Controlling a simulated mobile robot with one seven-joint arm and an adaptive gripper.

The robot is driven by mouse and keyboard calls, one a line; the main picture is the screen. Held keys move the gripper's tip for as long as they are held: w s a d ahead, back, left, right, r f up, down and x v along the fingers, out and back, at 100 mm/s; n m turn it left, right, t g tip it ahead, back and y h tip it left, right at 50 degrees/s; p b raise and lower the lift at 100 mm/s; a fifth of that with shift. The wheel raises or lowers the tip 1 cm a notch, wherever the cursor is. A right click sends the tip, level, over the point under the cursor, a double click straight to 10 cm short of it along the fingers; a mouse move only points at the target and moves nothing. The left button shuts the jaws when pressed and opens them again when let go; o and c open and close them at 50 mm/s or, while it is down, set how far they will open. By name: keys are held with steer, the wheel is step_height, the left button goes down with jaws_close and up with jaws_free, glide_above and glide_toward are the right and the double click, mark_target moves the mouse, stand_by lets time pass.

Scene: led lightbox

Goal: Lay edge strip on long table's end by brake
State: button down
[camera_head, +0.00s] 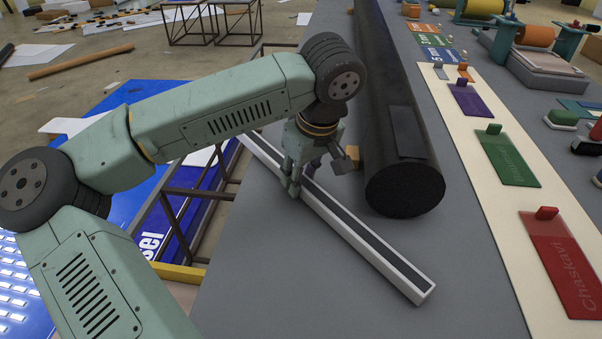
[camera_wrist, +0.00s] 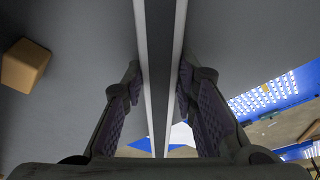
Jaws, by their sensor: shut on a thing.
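The edge strip is a long straight bar (camera_head: 372,245) with white sides and a dark middle. It runs diagonally across the grey long table (camera_head: 290,300), its near end at the lower right. My gripper (camera_head: 297,183) is shut on the strip. In the wrist view the strip (camera_wrist: 160,50) passes between my gripper's two fingers (camera_wrist: 158,85). The far part of the strip reaches past the table's left edge. I cannot tell whether the strip touches the table or hangs just above it. I cannot make out which thing is the brake.
A big black roll (camera_head: 405,195) lies along the table just right of my gripper. A small tan block (camera_wrist: 25,66) is near the strip. Colored sample cards (camera_head: 505,157) line a cream runner farther right. Bare grey table lies around the strip's near end.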

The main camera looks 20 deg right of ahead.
mark_target(312, 188)
steer(key=shift+f, duration=0.1)
steer(key=c, duration=1.3)
jaws_free()
steer(key=shift+r, duration=0.3)
steer(key=b+v, duration=0.1)
steer(key=v, duration=1)
steer(key=shift+s+r+b, duration=0.15)
steer(key=shift+r+b, duration=0.15)
steer(key=shift+r, duration=0.05)
